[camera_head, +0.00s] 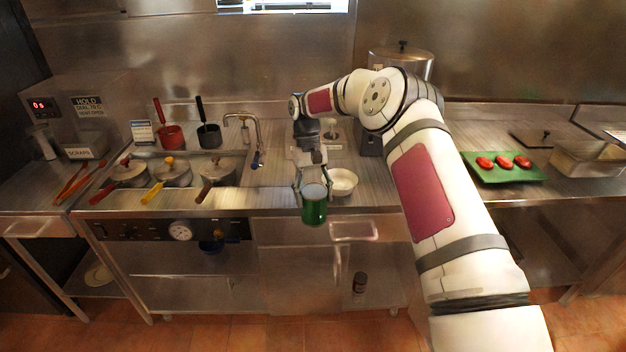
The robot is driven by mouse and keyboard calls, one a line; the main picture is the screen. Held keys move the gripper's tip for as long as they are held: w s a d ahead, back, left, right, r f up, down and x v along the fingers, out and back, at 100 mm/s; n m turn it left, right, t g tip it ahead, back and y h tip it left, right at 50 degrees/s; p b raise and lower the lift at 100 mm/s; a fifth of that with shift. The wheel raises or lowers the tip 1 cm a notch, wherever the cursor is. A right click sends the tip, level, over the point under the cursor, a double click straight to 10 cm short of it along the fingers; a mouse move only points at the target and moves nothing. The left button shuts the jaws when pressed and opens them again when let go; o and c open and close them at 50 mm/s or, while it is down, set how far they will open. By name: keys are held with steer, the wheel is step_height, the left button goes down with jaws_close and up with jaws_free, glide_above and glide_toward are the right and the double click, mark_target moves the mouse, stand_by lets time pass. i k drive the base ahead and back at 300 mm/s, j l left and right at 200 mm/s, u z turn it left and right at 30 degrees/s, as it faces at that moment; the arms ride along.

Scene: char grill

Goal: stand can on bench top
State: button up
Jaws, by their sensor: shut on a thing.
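A green can (314,210) with a pale top is upright in my gripper (314,188), near the front edge of the bench top. My gripper points down and its fingers are shut on the can's upper sides. The steel bench top (270,203) lies behind and to the left of the can. The can overlaps the bench's front edge in the view, and I cannot tell whether its base touches anything.
A white bowl (342,182) is close to the can's right. Several lidded pans (172,172) are left, with a tap (245,125) behind. A green board (505,172) with red pieces is at right. A dark bottle (359,283) stands on the lower shelf.

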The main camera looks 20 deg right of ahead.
mark_target(280, 188)
steer(key=i+l, duration=0.55)
steer(key=i+u, duration=0.2)
steer(key=u, duration=0.75)
